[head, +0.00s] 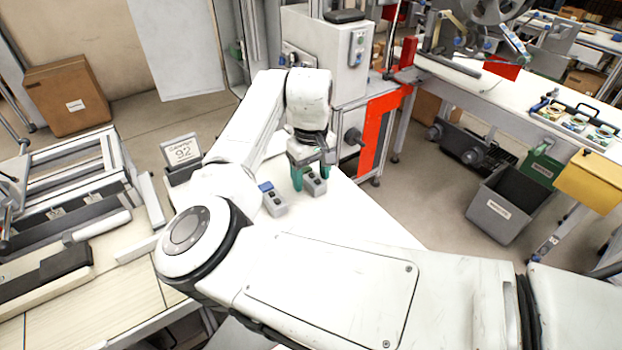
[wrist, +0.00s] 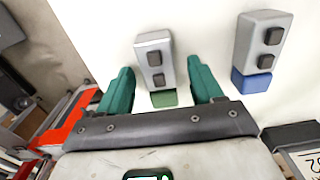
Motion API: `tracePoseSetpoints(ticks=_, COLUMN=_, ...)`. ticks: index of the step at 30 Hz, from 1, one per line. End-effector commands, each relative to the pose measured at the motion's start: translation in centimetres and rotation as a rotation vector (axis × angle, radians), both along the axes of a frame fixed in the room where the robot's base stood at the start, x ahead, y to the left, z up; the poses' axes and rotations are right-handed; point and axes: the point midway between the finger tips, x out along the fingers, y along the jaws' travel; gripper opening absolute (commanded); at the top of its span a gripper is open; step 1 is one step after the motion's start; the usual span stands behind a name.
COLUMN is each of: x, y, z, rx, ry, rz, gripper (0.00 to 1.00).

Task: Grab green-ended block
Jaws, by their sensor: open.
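The green-ended block (wrist: 156,62) is a grey block with two dark square buttons and a green end. In the wrist view it lies on the white table, between the two green fingers of my gripper (wrist: 160,88), with its green end toward the palm. The fingers stand apart on either side of it, and I cannot tell whether they touch it. In the head view my gripper (head: 310,178) is over the table, with the green-ended block (head: 315,184) at its fingers and its green end not clearly visible.
A similar blue-ended block (wrist: 260,45) lies to the right in the wrist view; in the head view it is left of my gripper (head: 273,200). A small display sign (head: 182,152) stands at the table's left edge. A red-framed machine (head: 378,125) is beyond the table.

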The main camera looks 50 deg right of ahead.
Motion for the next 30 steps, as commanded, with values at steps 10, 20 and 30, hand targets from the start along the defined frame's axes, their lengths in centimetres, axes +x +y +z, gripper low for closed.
tracePoseSetpoints(ticks=10, x=0.01, y=0.00, z=0.03, rx=0.000, ry=0.000, rz=0.000, gripper=0.44)
tracePoseSetpoints(ticks=20, x=0.02, y=-0.01, z=0.06, rx=0.000, ry=0.000, rz=0.000, gripper=0.12)
tracePoseSetpoints(ticks=30, x=0.03, y=-0.02, z=0.11, rx=0.000, ry=-0.001, rz=0.000, gripper=0.00)
